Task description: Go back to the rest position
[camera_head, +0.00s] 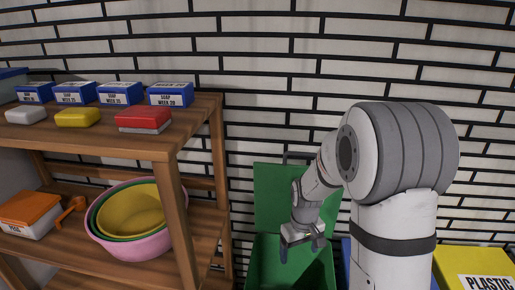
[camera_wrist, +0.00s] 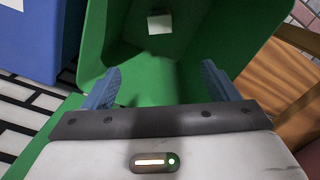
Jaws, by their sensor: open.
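My gripper (camera_head: 302,244) is open and empty over the opening of a green bin (camera_head: 264,275), whose raised green lid (camera_head: 270,190) stands behind it against the wall. In the wrist view, my gripper (camera_wrist: 160,88) shows two blue fingers spread wide apart. Below them the inside of the green bin (camera_wrist: 215,30) shows, with a small whitish block (camera_wrist: 160,23) lying at the bottom. Nothing is between the fingers.
A wooden shelf (camera_head: 185,215) stands left, with several blue-and-white soap boxes (camera_head: 120,93), soap bars (camera_head: 78,117), nested bowls (camera_head: 130,220) and an orange-lidded box (camera_head: 28,213). A yellow bin (camera_head: 470,262) is right. A blue bin (camera_wrist: 35,35) adjoins the green one.

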